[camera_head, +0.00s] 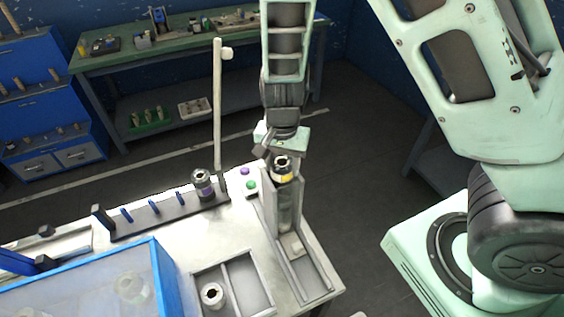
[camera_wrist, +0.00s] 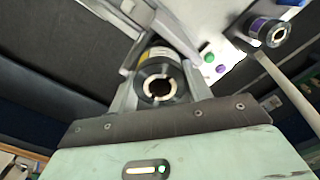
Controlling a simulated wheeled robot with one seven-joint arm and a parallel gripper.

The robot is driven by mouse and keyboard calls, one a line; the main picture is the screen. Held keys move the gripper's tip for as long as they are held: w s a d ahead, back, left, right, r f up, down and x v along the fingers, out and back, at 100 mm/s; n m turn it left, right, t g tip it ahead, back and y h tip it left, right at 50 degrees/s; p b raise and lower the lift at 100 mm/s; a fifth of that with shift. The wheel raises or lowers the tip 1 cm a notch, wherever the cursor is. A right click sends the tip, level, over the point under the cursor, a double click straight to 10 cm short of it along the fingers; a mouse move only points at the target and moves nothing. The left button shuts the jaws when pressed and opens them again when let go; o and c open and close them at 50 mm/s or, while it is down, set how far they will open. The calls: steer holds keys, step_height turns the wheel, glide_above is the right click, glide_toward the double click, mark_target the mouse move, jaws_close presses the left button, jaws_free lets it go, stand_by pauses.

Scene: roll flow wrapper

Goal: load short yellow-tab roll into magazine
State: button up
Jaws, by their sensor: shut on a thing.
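A short dark roll with a yellow tab (camera_head: 283,177) stands upright at the top of the magazine (camera_head: 268,206), a tall narrow upright channel. In the wrist view the same roll (camera_wrist: 160,76) sits between my two fingers, its pale hollow core facing the camera. My gripper (camera_wrist: 160,88) is shut on it; in the head view my gripper (camera_head: 282,158) is at the magazine's mouth. The magazine walls (camera_wrist: 172,25) show just beyond the roll in the wrist view. How far the roll is inside the channel cannot be told.
A purple-tab roll (camera_head: 203,186) stands at the right end of a rack with blue pegs (camera_head: 154,208). A divided tray (camera_head: 246,281) holds another roll (camera_head: 212,295). Purple and green buttons (camera_head: 251,184) and a pale post (camera_head: 218,110) stand near the magazine. A blue-framed clear cover (camera_head: 160,275) is at front left.

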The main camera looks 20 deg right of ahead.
mark_target(282, 162)
steer(key=shift+f+b, duration=0.3)
steer(key=shift+f, duration=0.15)
steer(key=o, duration=1.1)
step_height(282, 162, up, 18)
steer(key=shift+f+p, duration=0.25)
steer(key=shift+p, duration=0.2)
steer(key=s+a+f+n+b, duration=0.1)
steer(key=s+a+n+b, duration=0.1)
steer(key=s+n, duration=0.3)
steer(key=s+a+f+n+b, duration=0.1)
steer(key=s+a+f+n, duration=0.1)
steer(key=s+n, duration=0.3)
steer(key=s+a+f+n+b, duration=0.2)
steer(key=s+n, duration=0.3)
steer(key=s, duration=0.5)
steer(key=shift+a+f+n+y+b, duration=0.15)
steer(key=shift+f+n+y+b, duration=0.05)
steer(key=shift+n+y+b, duration=0.15)
